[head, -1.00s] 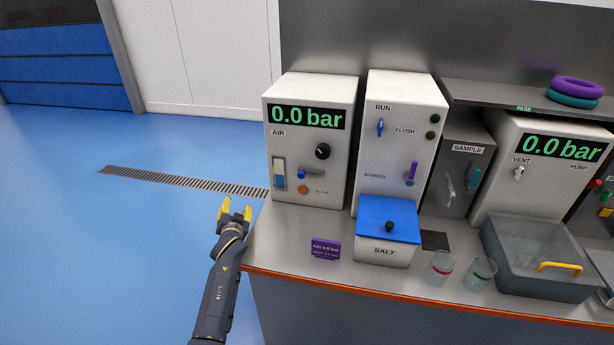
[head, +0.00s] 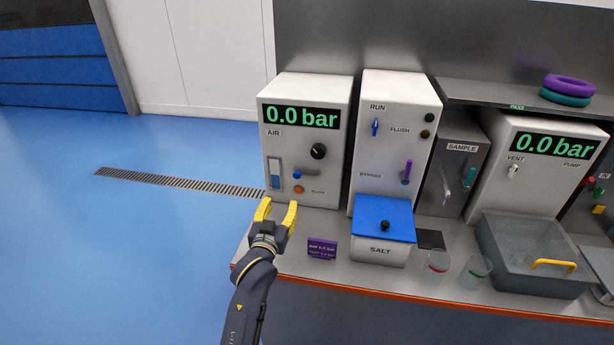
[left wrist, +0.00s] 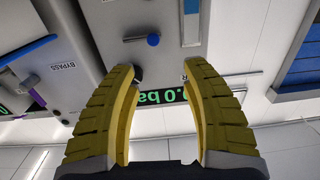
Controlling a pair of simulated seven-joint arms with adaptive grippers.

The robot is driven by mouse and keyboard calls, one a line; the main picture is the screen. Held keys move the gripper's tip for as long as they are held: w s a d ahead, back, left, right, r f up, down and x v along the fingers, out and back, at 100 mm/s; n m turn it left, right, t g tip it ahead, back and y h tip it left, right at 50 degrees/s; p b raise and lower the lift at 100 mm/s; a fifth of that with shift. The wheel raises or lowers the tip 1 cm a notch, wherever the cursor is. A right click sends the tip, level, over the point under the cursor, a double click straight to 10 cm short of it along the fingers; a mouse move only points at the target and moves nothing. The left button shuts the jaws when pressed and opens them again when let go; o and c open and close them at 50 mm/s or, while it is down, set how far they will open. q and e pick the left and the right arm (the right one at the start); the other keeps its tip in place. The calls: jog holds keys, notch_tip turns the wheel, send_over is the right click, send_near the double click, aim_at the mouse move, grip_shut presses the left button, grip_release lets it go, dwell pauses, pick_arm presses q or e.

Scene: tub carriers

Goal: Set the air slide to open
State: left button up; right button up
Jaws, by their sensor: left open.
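The AIR box (head: 335,160) is a white cabinet with a 0.0 bar display. Its air slide (head: 275,173) is an upright slot at the front's left side, with a pale upper part and a blue lower part. The slide also shows at the top of the left wrist view (left wrist: 191,22), where the box appears upside down. My left gripper (head: 278,206) is open and empty, just below and in front of the slide, apart from it. Its yellow fingers also show in the left wrist view (left wrist: 158,70). My right gripper is not in view.
A black knob (head: 318,151), a blue-tipped lever (head: 299,174) and an orange button (head: 298,189) sit right of the slide. A purple card (head: 322,248) and a blue-lidded SALT tub (head: 380,252) stand on the bench. Open floor lies to the left.

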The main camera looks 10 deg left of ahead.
aim_at(297, 176)
pick_arm(q)
jog(key=w, duration=1.6)
jog(key=shift+d, duration=0.3)
grip_shut()
dwell(0.4)
